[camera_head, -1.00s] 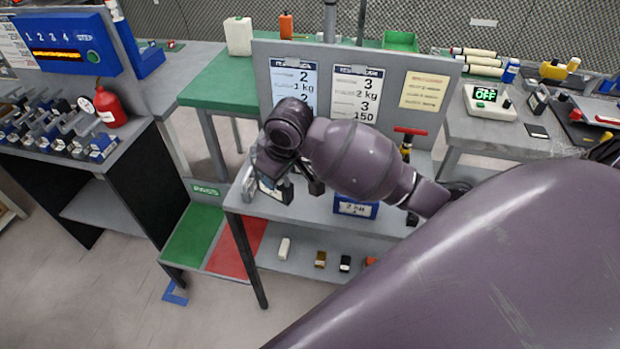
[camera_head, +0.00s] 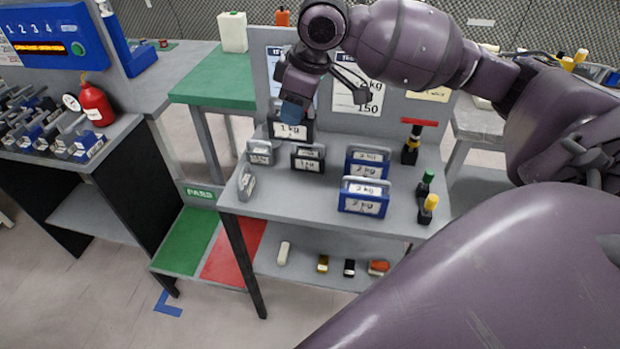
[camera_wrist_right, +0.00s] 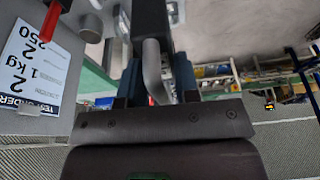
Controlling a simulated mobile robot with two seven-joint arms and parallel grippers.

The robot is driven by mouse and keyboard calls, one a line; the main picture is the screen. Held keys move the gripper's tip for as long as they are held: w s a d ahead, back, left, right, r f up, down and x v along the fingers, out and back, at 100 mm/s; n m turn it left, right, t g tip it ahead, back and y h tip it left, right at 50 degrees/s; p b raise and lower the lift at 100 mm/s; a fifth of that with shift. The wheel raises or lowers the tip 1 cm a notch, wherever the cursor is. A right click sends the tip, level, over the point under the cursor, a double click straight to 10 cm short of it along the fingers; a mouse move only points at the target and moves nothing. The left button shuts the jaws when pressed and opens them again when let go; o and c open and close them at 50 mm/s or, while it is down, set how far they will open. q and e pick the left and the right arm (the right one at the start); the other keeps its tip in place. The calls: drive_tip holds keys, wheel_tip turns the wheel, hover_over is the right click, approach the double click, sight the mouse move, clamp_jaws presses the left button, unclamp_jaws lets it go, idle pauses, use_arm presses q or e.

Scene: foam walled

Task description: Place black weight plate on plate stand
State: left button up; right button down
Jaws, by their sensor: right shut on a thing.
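My right gripper (camera_head: 293,108) is shut on the handle of a black weight plate (camera_head: 291,131) with a white 1 kg label. The plate hangs upright below the fingers, over the back left of the grey table. In the right wrist view its grey handle (camera_wrist_right: 155,72) lies between the two fingers and its dark body (camera_wrist_right: 151,20) is beyond them. Another black plate (camera_head: 308,159) stands on the table just in front. I cannot make out with certainty which thing is the plate stand. My left gripper is not in view.
Grey plates (camera_head: 259,152) and (camera_head: 247,184) and blue plates (camera_head: 367,161) and (camera_head: 364,197) stand on the table. A notice panel (camera_head: 420,120) rises behind. Green and yellow-topped pieces stand at right. A bench (camera_head: 105,150) with several blue-grey items is at left.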

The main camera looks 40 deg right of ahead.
drive_tip(key=shift+s+d+r, duration=0.15)
drive_tip(key=shift+d+r, duration=0.1)
drive_tip(key=shift+r, duration=0.3)
wheel_tip(320, 180, down, 13)
drive_tip(key=b, duration=0.5)
hover_over(301, 200)
wheel_tip(301, 200, down, 7)
drive_tip(key=shift+r, duration=0.1)
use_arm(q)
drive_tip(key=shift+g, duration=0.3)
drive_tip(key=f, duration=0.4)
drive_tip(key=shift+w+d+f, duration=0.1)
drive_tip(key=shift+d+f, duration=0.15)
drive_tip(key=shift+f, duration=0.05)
use_arm(e)
drive_tip(key=c, duration=0.8)
unclamp_jaws()
drive_tip(key=shift+c, duration=0.2)
